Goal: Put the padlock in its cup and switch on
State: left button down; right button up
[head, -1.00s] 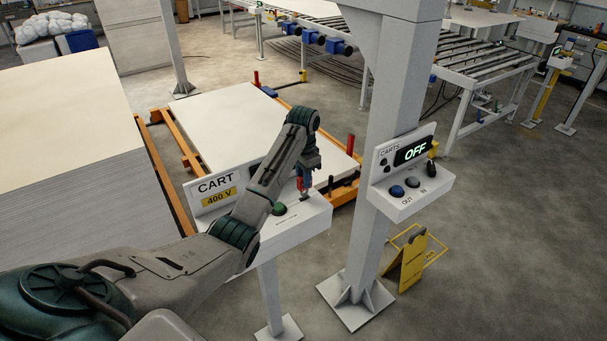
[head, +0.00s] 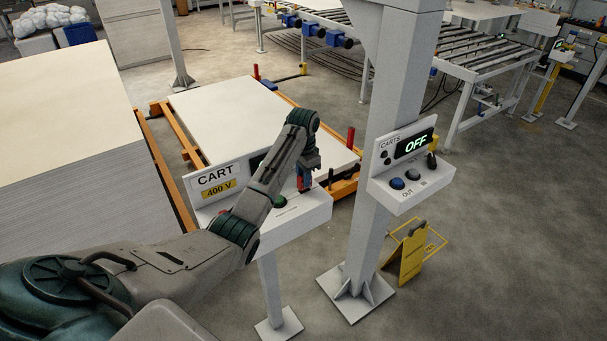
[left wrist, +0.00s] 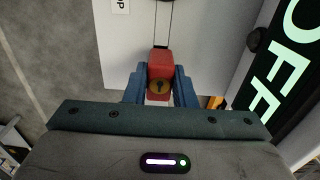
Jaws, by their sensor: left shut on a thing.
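My left gripper (head: 306,174) is shut on the red padlock (head: 304,184) above the right part of the white CART 400 V box (head: 315,211). In the left wrist view, the blue fingers grip both sides of the padlock (left wrist: 160,66), whose dark keyhole faces the camera. I cannot make out the cup, or whether the padlock touches the box. A green button (head: 280,202) sits on the box, left of the gripper. My forearm hides most of the box's display; in the left wrist view the display (left wrist: 285,75) reads OFF in green. My right gripper is out of view.
A second control box marked CARTS (head: 411,190), also reading OFF, is on the grey post (head: 385,125) to the right. A cart with a white board (head: 240,110) stands behind. A tall board stack (head: 70,140) is at left and a yellow floor sign (head: 412,255) at right.

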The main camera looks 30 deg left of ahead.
pick_arm(q)
jog(key=shift+f, duration=0.6)
jog(key=c, duration=1.1)
grip_release()
